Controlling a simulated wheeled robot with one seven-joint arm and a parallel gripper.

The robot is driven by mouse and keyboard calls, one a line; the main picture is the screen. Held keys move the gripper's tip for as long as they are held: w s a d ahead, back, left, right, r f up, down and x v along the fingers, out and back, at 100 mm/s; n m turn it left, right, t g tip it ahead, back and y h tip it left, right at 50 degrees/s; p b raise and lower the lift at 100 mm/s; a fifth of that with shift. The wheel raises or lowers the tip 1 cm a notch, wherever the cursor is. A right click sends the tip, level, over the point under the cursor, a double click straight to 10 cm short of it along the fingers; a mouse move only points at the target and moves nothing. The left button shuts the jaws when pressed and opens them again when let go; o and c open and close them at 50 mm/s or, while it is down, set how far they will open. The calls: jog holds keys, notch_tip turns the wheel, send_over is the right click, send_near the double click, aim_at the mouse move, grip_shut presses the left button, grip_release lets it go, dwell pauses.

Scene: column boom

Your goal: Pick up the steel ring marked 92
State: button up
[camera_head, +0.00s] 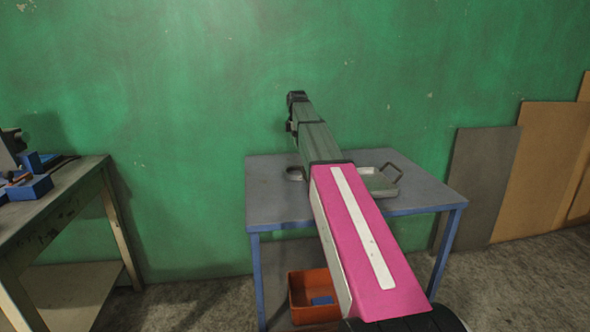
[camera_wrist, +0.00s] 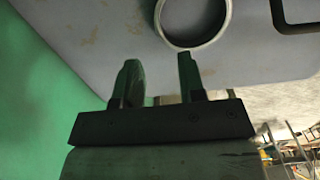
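A steel ring lies flat on the grey-topped table with blue legs (camera_head: 270,185). In the wrist view the ring (camera_wrist: 191,46) is at the top, partly cut off by the frame edge. In the head view the ring (camera_head: 295,174) shows left of my arm, partly hidden by it. No number can be read on it. My gripper (camera_wrist: 158,61) is open with nothing between its fingers. In the wrist view the ring is beyond the fingertips and a little right of them. In the head view my gripper (camera_head: 296,97) is raised above the table's back.
A metal tray with a dark handle (camera_head: 380,183) sits on the table right of my arm. An orange bin (camera_head: 314,312) with a blue thing inside is below. A workbench (camera_head: 50,215) with blue items stands left. Boards (camera_head: 484,180) lean on the green wall at right.

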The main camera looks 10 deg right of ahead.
notch_tip(320, 180, down, 5)
jog(key=shift+w+f, duration=0.1)
jog(key=shift+f, duration=0.1)
jog(key=shift+a+f, duration=0.2)
jog(key=shift+f, duration=1.15)
jog(key=shift+a+f, duration=0.15)
jog(key=shift+f, duration=1.2)
jog(key=shift+w, duration=0.1)
grip_shut()
